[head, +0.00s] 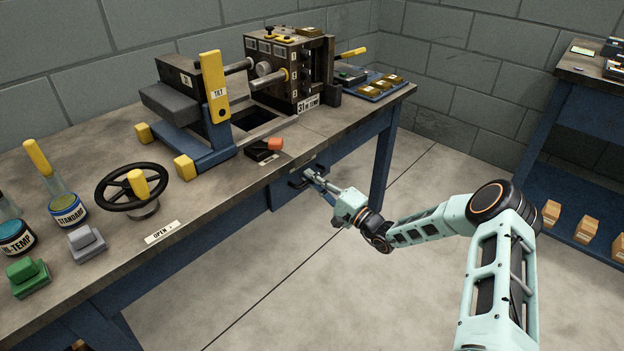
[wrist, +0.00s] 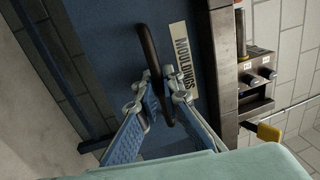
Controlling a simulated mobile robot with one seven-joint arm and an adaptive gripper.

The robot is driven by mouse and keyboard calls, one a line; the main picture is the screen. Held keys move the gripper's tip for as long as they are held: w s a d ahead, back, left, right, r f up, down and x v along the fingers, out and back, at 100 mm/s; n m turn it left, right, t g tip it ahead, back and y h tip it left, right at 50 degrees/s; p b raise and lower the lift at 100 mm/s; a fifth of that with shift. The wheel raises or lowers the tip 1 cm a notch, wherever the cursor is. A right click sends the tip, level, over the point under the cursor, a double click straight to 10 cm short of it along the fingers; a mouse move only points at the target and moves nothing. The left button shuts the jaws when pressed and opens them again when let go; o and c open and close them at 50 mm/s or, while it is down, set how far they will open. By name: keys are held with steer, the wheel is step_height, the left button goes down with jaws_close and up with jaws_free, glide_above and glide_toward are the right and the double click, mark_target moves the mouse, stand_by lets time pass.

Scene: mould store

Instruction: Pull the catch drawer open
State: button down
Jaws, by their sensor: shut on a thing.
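The catch drawer (head: 285,194) is a blue box front under the bench top, below the mould machine. In the wrist view its blue front (wrist: 110,50) carries a label reading "MOULDINGS" (wrist: 183,68) and a dark bar handle (wrist: 151,50). My gripper (head: 310,175) reaches the handle from the right in the head view. In the wrist view my gripper (wrist: 164,88) has its fingers on either side of the handle, shut on it. The handle's far details are hidden by the fingers in the head view. How far the drawer stands out is hard to tell.
The workbench (head: 215,215) carries a black handwheel (head: 131,188), a yellow TILT lever (head: 214,85), a mould block (head: 285,70) and a black-and-orange switch (head: 265,149). A blue bench leg (head: 383,165) stands right of the drawer. The floor in front is clear.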

steer(key=shift+s+d, duration=0.1)
steer(key=r+p+v, duration=0.2)
steer(key=r+v, duration=0.1)
steer(key=v, duration=1.2)
steer(key=d+r+p+v, duration=0.1)
steer(key=r+p+v, duration=0.2)
steer(key=v, duration=1.3)
steer(key=shift+s+d, duration=0.2)
steer(key=shift+s, duration=0.4)
steer(key=c, duration=2.3)
jaws_free()
steer(key=shift+c, duration=0.2)
steer(key=v, duration=1.2)
steer(key=shift+r, duration=0.1)
